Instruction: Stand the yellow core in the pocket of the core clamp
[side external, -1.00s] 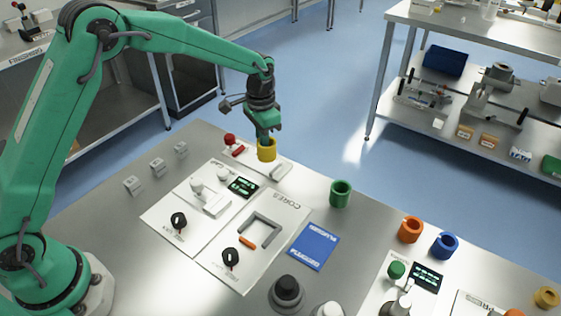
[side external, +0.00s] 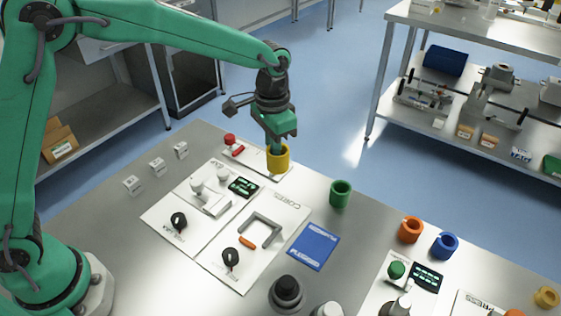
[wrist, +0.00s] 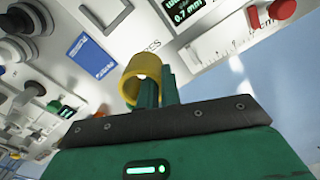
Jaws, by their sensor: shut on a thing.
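The yellow core (side external: 278,163) is a short open ring, held upright at the right end of the white strip with the red knob; its height above the bench is hard to judge. My gripper (side external: 276,147) is shut on its wall. In the wrist view, the green fingers (wrist: 158,88) meet the lower right of the yellow core (wrist: 131,86), one apparently inside it. A white panel lettered "CORES" bears a grey U-shaped bracket (side external: 274,229) with an orange bar at its open side. It looks like the core clamp, and its pocket looks empty.
A green core (side external: 340,195) stands to the right of the yellow one. A blue pad (side external: 314,252) lies beside the bracket. Orange (side external: 410,229) and blue (side external: 445,245) cores stand farther right. Black knobs (side external: 230,257) rise from the panels. Bare bench lies between the blue pad and orange core.

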